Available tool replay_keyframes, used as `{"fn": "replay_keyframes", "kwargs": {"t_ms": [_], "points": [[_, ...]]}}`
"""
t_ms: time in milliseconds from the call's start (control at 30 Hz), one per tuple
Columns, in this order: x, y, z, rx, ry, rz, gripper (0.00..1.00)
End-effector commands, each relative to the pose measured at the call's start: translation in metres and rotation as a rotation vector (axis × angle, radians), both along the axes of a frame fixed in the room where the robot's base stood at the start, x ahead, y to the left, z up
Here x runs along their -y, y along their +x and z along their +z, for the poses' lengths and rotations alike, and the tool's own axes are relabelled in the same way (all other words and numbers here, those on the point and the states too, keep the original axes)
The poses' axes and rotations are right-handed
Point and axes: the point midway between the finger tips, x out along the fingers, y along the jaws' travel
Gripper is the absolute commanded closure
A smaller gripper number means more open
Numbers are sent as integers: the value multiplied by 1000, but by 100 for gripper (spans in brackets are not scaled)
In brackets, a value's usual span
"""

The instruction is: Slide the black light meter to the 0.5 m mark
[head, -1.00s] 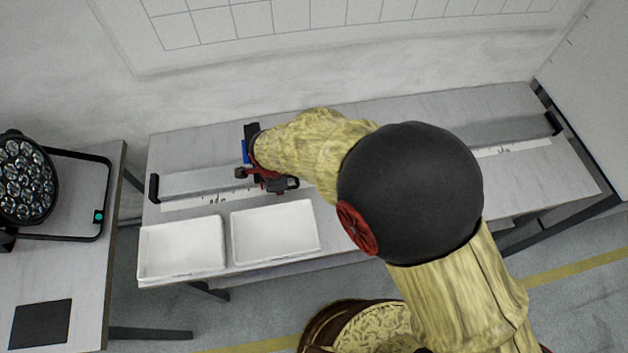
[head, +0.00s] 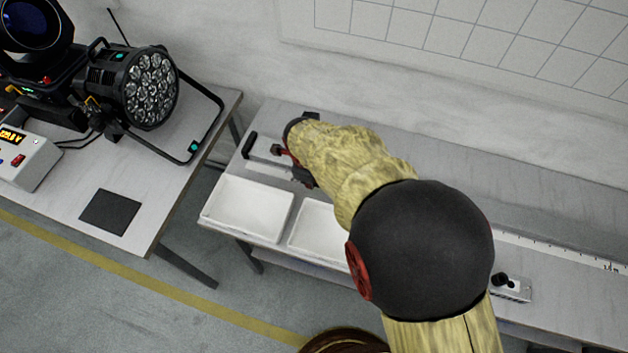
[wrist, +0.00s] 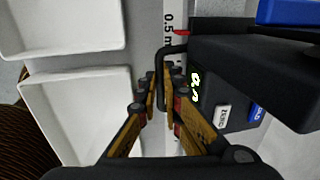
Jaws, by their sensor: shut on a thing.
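The black light meter (wrist: 215,105) fills the right of the wrist view, with a lit display, a ZERO button and a black loop handle (wrist: 160,65). My gripper (wrist: 167,84) is shut on this handle. The printed 0.5 m mark (wrist: 169,28) is on the white scale strip just past the fingertips. A red pointer (wrist: 182,33) on the meter sits beside that lettering; the exact tick is hard to make out. In the head view, my gripper (head: 292,165) is near the rail's left end, and my arm hides most of the meter.
Two white trays (head: 222,205) stand along the bench's front edge, left of my gripper in the wrist view. A black end stop (head: 249,145) closes the rail's left end. A small box with black knobs (head: 512,289) lies farther right. A side table (head: 165,190) holds lamps.

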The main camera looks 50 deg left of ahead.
Motion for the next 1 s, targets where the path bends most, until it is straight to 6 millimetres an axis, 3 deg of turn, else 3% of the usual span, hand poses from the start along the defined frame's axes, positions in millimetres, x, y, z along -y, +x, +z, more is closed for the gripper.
{"fn": "replay_keyframes", "kwargs": {"t_ms": [100, 133, 467, 767, 1000], "points": [[2, -1, -2, -1, -3, 1, 100], [2, -1, -2, -1, -3, 1, 91], [1, 0, -1, -1, -2, 1, 73], [1, 0, 1, 0, 0, 0, 73], [3, -4, 30, 1, 2, 1, 73]]}}
